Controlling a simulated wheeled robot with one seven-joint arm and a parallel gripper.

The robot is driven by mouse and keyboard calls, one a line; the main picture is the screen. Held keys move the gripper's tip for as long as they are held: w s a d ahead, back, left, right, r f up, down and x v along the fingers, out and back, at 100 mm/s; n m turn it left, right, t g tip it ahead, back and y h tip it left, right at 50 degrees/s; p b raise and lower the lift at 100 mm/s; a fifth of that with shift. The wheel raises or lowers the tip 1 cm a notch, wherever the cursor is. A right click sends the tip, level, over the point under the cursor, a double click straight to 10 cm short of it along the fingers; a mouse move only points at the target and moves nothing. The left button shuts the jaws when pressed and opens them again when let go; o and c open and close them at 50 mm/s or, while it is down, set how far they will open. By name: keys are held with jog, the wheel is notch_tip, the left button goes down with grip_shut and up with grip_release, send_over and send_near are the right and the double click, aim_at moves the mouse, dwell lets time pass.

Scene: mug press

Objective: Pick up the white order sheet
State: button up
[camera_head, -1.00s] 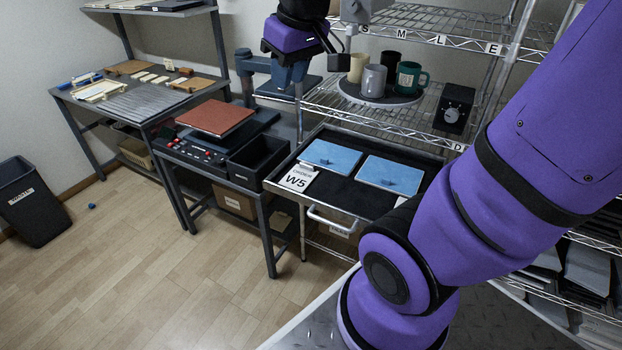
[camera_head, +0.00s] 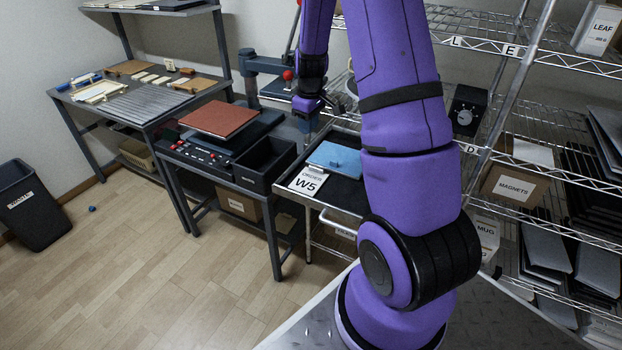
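The white order sheet (camera_head: 307,182) lies flat at the front left corner of the black-lined tray (camera_head: 346,197). It is printed "ORDER W5" and has a small clip-like tab at its top edge. My gripper (camera_head: 322,117) hangs above and behind the sheet, near the back left of the tray, apart from the sheet. Its fingers are small and dark against the background, so I cannot tell whether they are open or shut. I see nothing held in it.
A blue pad (camera_head: 335,158) lies in the tray to the right of the sheet. My arm hides the tray's right part and most of the mug shelf. A press with a red-brown plate (camera_head: 218,118) and a black bin (camera_head: 263,160) stand to the left. A wire rack (camera_head: 500,150) stands at right.

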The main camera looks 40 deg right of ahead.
send_near(317, 167)
jog(key=shift+g, duration=0.3)
jog(key=f, duration=0.4)
jog(key=shift+w+d+f, duration=0.1)
jog(key=shift+w+d, duration=0.05)
jog(key=shift+w, duration=0.1)
jog(key=shift+w+f, duration=0.1)
jog(key=shift+f, duration=2.5)
grip_shut()
